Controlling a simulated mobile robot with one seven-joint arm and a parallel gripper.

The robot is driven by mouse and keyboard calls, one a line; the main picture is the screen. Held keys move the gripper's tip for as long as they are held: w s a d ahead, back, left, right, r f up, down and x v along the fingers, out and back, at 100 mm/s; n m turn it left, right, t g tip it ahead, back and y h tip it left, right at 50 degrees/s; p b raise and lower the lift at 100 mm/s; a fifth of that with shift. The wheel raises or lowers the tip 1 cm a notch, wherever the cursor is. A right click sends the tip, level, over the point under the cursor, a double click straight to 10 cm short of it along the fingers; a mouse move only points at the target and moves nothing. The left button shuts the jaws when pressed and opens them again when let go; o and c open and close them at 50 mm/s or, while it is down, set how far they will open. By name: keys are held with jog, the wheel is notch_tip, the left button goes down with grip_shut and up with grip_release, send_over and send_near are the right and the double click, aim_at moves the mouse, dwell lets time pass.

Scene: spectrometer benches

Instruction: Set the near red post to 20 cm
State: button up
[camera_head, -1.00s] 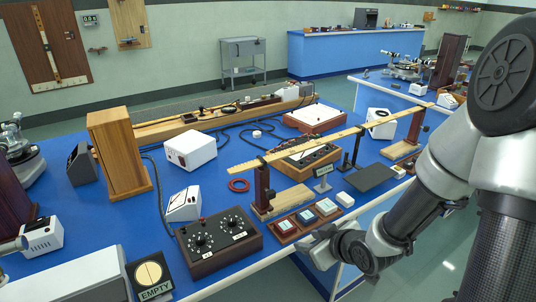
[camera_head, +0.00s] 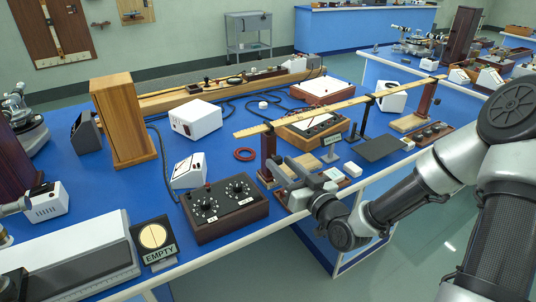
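The near red post (camera_head: 268,150) is a dark red upright block on a pale wooden base, under the left part of a long yellow rule (camera_head: 335,107). A similar far red post (camera_head: 424,100) stands under the rule's right end. My gripper (camera_head: 283,168) is at the table's front edge, just right of and in front of the near post's lower part. Its two fingers look apart, with nothing seen between them. It hides part of the post's base and the small framed tiles there. The rule's markings are too small to read.
A black dial box (camera_head: 225,208) stands left of my gripper. A red ring (camera_head: 244,154) lies behind the post's left side.

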aim_at(272, 155)
jog(key=x, duration=0.8)
jog(key=shift+a+b, duration=0.1)
jog(key=shift+b, duration=0.3)
jog(key=shift+c, duration=0.3)
